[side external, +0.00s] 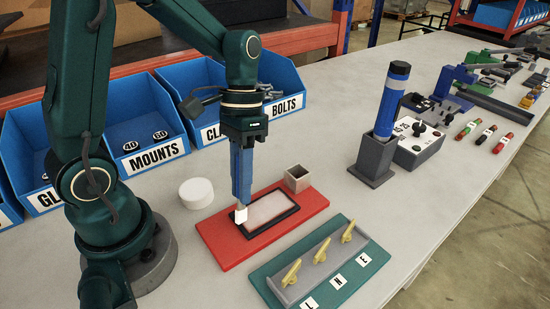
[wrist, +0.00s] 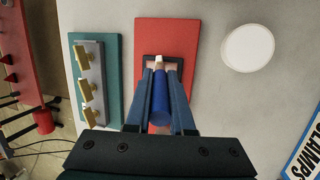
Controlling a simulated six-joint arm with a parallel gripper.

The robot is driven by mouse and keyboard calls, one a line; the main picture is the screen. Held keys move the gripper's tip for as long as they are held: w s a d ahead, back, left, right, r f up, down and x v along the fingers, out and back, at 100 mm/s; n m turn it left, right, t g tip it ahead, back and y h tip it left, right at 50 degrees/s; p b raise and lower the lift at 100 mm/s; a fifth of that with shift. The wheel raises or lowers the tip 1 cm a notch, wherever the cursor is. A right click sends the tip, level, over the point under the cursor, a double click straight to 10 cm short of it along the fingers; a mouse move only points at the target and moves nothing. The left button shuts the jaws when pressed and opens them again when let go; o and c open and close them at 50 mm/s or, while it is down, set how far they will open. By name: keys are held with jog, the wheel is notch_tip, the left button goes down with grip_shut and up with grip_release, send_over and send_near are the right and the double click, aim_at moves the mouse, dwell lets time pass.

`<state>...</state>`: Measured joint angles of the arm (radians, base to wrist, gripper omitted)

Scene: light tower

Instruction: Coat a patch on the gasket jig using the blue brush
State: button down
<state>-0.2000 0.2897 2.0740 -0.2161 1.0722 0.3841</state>
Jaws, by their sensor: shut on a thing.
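The gasket jig is a red board (side external: 222,240) with a black-rimmed frame (side external: 283,223) around a pale patch (side external: 268,209). In the wrist view, the red board (wrist: 166,33) runs under my gripper. My gripper (side external: 241,201) points down and is shut on the blue brush (wrist: 160,100), with one finger on each side of it in the wrist view. The brush's white tip (side external: 241,214) is over the left end of the frame; I cannot tell whether it touches. My gripper and brush hide much of the frame in the wrist view.
A small grey open box (side external: 297,179) stands at the board's far corner. A white round disc (side external: 196,193) lies left of the board. A green board (side external: 348,267) with yellow clips is in front. Blue bins (side external: 150,145) stand behind; a grey stand (side external: 372,163) holds a blue-black cylinder.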

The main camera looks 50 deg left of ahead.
jog(key=shift+s+r, duration=0.15)
jog(key=shift+r, duration=3.9)
jog(key=shift+f, duration=0.15)
